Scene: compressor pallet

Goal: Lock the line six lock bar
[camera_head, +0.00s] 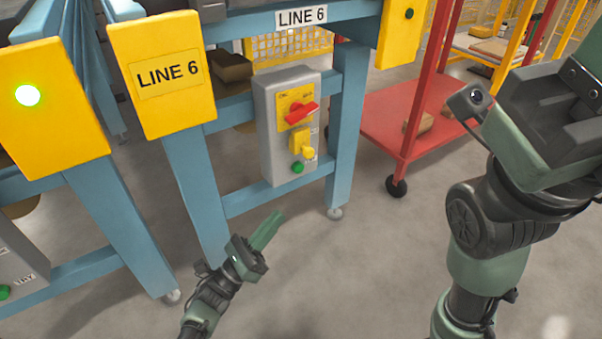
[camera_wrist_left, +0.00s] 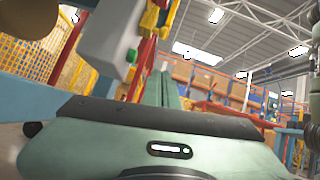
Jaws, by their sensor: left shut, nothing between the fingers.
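The line six control box (camera_head: 268,132) is grey and hangs on the blue frame under the LINE 6 sign (camera_head: 301,16). Its front carries a red rotary handle (camera_head: 301,112) on a yellow plate, turned near sideways. Below are a yellow lock bar piece with a knob (camera_head: 307,152) and a green button (camera_head: 297,168). My left gripper (camera_head: 266,229) is shut and empty, below and in front of the box, clear of it. In the left wrist view the box (camera_wrist_left: 108,38) and green button (camera_wrist_left: 131,55) show beyond the shut fingers (camera_wrist_left: 170,90). My right arm shows at right; its fingertips do not show.
Blue frame legs (camera_head: 346,130) flank the box. A second LINE 6 yellow panel (camera_head: 162,75) and a panel with a lit green lamp (camera_head: 50,100) stand left. A red cart (camera_head: 400,115) stands right. Floor in front is clear.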

